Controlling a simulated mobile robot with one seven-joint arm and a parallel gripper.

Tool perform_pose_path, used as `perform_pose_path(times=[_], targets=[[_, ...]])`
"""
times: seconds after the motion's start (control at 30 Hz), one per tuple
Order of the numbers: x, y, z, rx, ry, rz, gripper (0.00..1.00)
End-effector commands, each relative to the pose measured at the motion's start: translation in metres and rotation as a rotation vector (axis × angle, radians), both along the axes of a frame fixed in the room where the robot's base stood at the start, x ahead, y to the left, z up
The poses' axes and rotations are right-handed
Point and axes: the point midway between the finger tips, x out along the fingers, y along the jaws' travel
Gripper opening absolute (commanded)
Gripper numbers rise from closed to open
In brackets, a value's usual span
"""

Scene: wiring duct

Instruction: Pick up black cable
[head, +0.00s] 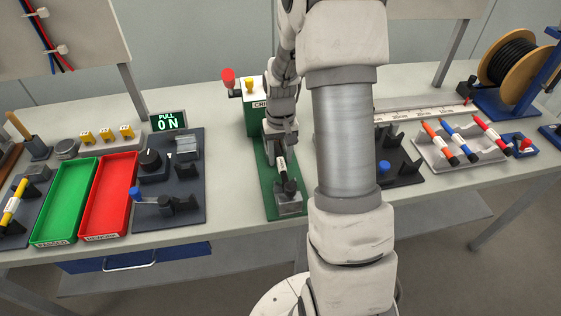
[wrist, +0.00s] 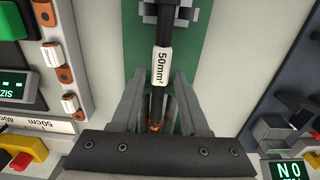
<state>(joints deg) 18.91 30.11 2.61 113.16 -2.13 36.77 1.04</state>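The black cable (wrist: 160,80) is a short piece with a white "50mm²" label and a copper-coloured end. In the wrist view its far end sits in a grey holder (wrist: 185,12) above a green base. My gripper (wrist: 160,78) is over the cable with one finger on each side. The fingers stand apart, with gaps between them and the cable. In the head view the cable (head: 287,184) shows just in front of my gripper (head: 281,150), over the green base (head: 268,195). The cable's rear part is hidden there.
A green tray (head: 65,200) and a red tray (head: 108,195) are at left. A dark fixture (head: 185,208) with a blue lever stands left of the green base. A rack (head: 440,150) with several coloured pens and a cable spool (head: 515,60) are at right. My arm hides the middle.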

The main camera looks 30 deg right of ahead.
Motion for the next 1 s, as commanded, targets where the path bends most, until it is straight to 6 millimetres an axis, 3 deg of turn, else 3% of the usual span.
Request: perform_pose_path(times=[0.03, 0.23, 0.73, 0.87, 1.0], targets=[[0.0, 0.0, 0.0, 0.0, 0.0, 0.0, 0.34], [0.0, 0.0, 0.0, 0.0, 0.0, 0.0, 0.0], [0.001, 0.0, 0.004, -0.001, -0.002, 0.0, 0.0], [0.001, 0.0, 0.015, -0.002, -0.003, 0.0, 0.0], [0.002, 0.0, 0.04, -0.003, -0.006, -0.001, 0.0]])
